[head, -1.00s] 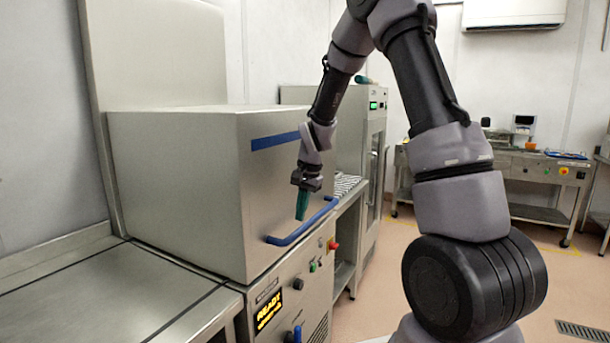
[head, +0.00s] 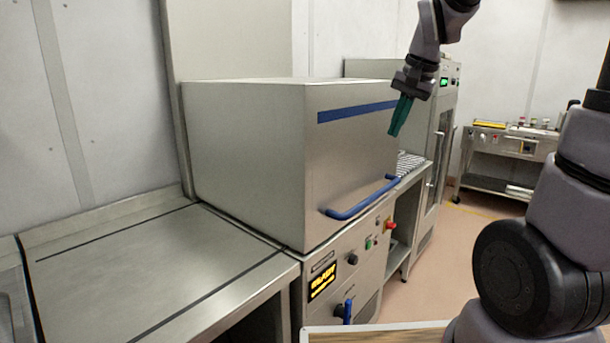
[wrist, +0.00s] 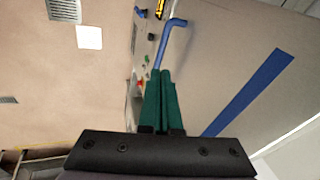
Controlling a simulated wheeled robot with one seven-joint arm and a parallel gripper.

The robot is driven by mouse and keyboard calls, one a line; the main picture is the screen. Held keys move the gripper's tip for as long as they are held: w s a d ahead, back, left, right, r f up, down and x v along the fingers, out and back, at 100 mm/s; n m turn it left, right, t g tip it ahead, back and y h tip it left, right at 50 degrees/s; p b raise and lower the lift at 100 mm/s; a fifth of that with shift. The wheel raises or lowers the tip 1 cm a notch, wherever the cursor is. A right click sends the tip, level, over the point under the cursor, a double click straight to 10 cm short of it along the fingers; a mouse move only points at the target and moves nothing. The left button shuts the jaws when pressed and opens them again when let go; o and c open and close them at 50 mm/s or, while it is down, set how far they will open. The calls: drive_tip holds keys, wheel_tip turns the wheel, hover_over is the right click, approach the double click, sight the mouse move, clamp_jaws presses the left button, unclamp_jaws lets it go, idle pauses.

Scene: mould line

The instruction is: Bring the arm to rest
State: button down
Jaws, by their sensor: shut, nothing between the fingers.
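My gripper (head: 401,116) hangs from my arm in front of the upper right of the steel machine hood, its green fingers together and pointing down. In the wrist view the green fingers (wrist: 161,100) lie side by side with nothing held. The steel hood (head: 250,160) is closed down on its cabinet. Its blue bar handle (head: 362,199) is below my gripper, and the fingers are apart from it. In the wrist view the handle (wrist: 166,40) shows beyond the fingertips.
A bare steel counter (head: 150,260) is at left. A tall cabinet (head: 440,150) and a bench (head: 495,165) stand behind. A wooden-topped surface (head: 380,336) shows at the bottom edge.

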drive_tip(key=s+d+r+n+t, duration=0.1)
drive_tip(key=s+r, duration=0.1)
drive_tip(key=s, duration=0.5)
drive_tip(key=s+d+r+n+t, duration=0.1)
drive_tip(key=s+r+t, duration=0.1)
drive_tip(key=s, duration=0.6)
drive_tip(key=shift+d+r, duration=0.15)
drive_tip(key=shift+r, duration=0.15)
